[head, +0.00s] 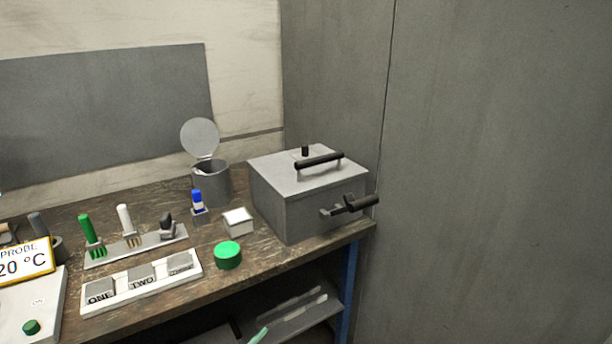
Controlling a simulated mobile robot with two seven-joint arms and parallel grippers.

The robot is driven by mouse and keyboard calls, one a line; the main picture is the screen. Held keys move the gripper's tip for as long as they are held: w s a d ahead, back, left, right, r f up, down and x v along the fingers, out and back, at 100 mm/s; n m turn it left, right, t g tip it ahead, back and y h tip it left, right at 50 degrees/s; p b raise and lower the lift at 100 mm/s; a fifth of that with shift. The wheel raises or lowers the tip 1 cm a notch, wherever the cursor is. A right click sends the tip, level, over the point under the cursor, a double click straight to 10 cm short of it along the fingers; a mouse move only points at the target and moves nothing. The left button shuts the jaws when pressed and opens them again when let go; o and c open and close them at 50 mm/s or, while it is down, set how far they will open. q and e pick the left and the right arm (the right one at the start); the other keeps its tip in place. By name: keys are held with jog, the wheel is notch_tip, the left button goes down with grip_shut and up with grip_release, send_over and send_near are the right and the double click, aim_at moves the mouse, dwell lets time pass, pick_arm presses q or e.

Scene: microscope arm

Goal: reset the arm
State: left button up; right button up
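Neither of my grippers shows in the head view, and no part of my arms is visible. I see no microscope or microscope arm in this view.
A wooden bench (180,312) holds a grey box (300,212) with black handles, an open-lidded canister (213,184), a green round button (228,255), a rack of brushes (140,246), a ONE/TWO panel (140,282) and a PROBE display (24,262). A grey wall (490,170) stands right.

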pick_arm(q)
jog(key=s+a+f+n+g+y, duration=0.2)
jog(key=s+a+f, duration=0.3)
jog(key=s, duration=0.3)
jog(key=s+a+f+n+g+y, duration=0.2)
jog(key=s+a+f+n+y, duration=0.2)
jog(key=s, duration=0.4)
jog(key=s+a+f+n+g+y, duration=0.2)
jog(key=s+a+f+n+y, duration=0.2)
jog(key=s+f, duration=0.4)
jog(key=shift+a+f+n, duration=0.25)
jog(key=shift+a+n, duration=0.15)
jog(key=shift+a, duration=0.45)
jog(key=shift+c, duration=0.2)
